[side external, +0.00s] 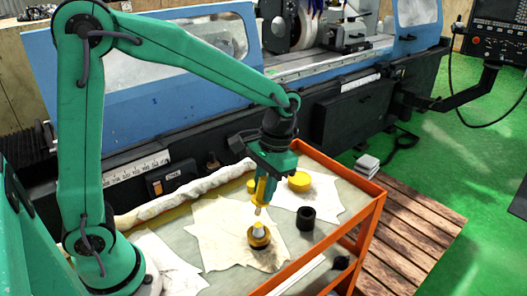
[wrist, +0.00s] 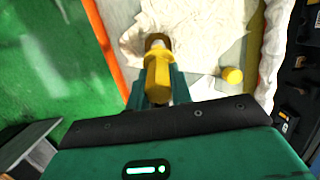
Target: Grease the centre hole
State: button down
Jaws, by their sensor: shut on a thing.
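My gripper (side external: 266,188) is shut on a yellow tool (wrist: 158,78), which hangs tip down with a pale tip in the side view. Below the tip stands a round brass-coloured piece with a pale, rounded top (side external: 258,237), on a cream cloth. The tip looks a little above it; I cannot tell if they touch. In the wrist view the tool partly covers this piece (wrist: 155,38). A black cylinder (side external: 307,218) with a dark top stands to the right. I cannot make out a centre hole for certain.
The cart has an orange rim (side external: 372,222). A yellow round lid or tin (side external: 299,181) lies on another cloth behind. A small yellow cylinder (wrist: 232,75) stands near a rolled white cloth (side external: 185,194). The blue grinder (side external: 190,85) is behind the cart.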

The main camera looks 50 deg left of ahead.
aim_at(265, 179)
jog(key=shift+r, duration=1.55)
jog(key=shift+d, duration=0.1)
